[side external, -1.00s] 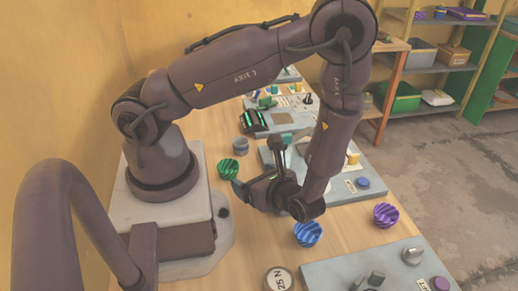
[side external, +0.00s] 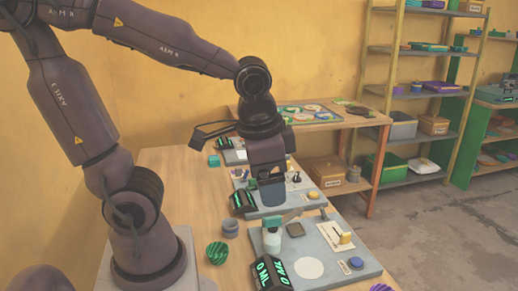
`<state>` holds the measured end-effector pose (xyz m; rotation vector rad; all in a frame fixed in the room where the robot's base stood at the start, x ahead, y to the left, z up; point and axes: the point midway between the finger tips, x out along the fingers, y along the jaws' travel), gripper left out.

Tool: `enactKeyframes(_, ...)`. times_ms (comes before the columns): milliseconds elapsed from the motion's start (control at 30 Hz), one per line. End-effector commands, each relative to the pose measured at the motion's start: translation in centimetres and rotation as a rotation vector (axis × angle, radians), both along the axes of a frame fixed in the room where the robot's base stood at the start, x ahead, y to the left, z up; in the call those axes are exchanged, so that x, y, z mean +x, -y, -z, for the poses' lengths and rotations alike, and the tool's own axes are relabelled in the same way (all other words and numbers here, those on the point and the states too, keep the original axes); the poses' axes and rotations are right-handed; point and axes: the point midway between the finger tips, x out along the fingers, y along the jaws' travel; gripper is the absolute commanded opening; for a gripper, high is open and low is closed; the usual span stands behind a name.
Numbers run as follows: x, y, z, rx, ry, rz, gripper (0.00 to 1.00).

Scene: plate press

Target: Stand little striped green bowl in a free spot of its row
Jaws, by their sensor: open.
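The little striped green bowl (side external: 217,252) sits on the wooden table at the lower left, in front of a small grey round piece (side external: 230,228). My gripper (side external: 272,200) hangs pointing down over the grey stations, above and to the right of the bowl and well apart from it. It is open; its fingertips are small and dark here, and I see nothing held in it. A purple striped bowl (side external: 383,288) is cut off by the bottom edge. I cannot make out which row is meant for the green bowl.
More stations run back along the table. Shelves (side external: 415,110) stand behind.

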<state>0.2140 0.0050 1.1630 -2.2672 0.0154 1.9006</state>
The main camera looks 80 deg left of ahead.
Motion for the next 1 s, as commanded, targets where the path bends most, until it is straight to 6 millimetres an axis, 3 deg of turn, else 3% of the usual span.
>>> enactKeyframes(133, -1.0, 0.2, -3.3, -0.093, 0.196, -0.069, 0.83)
enactKeyframes(333, -1.7, 0.4, -5.1, -0.15, 0.309, -0.102, 0.88)
enactKeyframes(833, -1.7, 0.2, -5.1, -0.15, 0.311, -0.121, 0.88)
enactKeyframes(1000, -1.1, -1.9, -2.3, -0.121, 0.172, -0.221, 0.88)
